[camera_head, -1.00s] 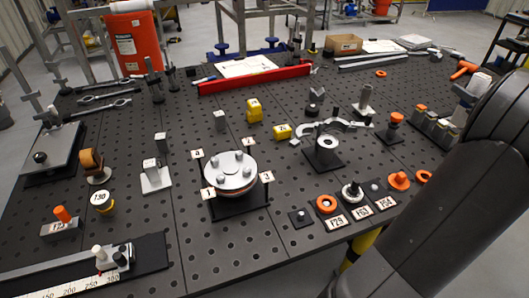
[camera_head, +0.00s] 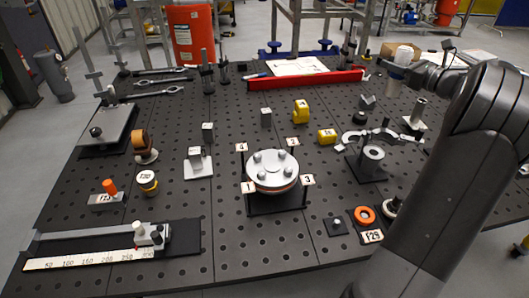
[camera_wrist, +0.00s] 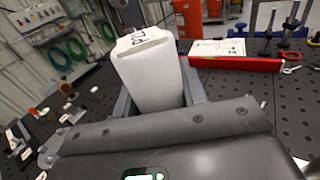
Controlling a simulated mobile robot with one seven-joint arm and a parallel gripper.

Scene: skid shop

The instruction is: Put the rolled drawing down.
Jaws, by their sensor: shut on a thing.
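The rolled drawing is a thick white roll (camera_wrist: 150,78) with dark lettering near its end, filling the middle of the wrist view. My gripper (camera_wrist: 157,96) is shut on it, with grey fingers along both sides. My arm hides part of that side. I cannot tell how far the roll is from the tabletop.
A red bar (camera_head: 306,80) and a white sheet (camera_head: 297,66) lie at the table's back. A cardboard box (camera_head: 394,50) is close to the roll. A round numbered fixture (camera_head: 272,172) stands mid-table. An orange bin (camera_head: 192,40) stands beyond the table.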

